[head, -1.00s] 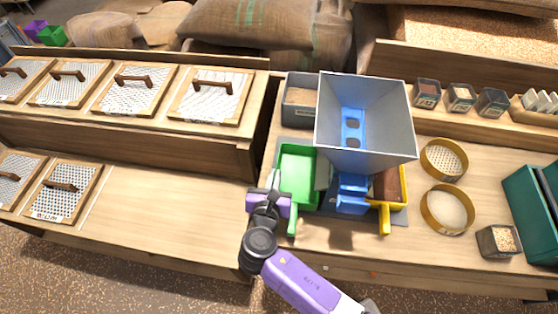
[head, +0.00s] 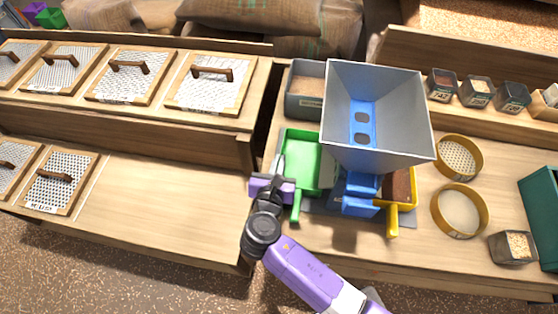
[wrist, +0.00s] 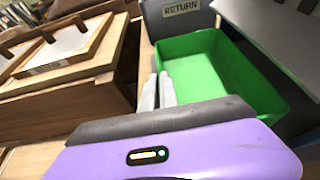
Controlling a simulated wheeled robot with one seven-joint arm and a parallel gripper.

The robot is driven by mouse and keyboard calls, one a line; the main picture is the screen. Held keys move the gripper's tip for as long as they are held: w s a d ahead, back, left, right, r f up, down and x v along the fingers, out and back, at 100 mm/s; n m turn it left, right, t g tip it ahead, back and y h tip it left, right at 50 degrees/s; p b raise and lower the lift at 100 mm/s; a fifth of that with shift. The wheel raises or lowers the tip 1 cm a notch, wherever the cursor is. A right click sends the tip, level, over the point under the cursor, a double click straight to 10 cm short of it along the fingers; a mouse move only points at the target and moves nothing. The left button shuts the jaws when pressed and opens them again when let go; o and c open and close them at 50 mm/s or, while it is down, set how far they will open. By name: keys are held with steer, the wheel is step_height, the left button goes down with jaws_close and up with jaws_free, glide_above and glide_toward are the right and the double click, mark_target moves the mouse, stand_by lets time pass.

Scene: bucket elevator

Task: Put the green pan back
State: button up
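The green pan (head: 303,158) sits on the bench left of the hopper, its handle toward the front edge. It looks empty; the wrist view shows its bare green inside (wrist: 240,72). My gripper (head: 280,165) is at the pan's left side, outside its wall. In the wrist view its two grey fingers (wrist: 157,92) lie close together, with nothing visible between them. I cannot tell whether they touch the pan. The grey hopper (head: 375,110) with blue parts (head: 362,193) stands right of the pan. A yellow pan (head: 393,218) with brown contents is beside the blue parts.
A grey box (head: 303,104) of grain is behind the green pan; the wrist view shows a RETURN label on a grey bin (wrist: 182,22). Framed screens (head: 210,85) fill the left shelf. Round sieves (head: 461,209) lie on the right.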

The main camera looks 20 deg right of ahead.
steer(key=o, duration=0.4)
steer(key=v, duration=1.2)
stand_by(0.3)
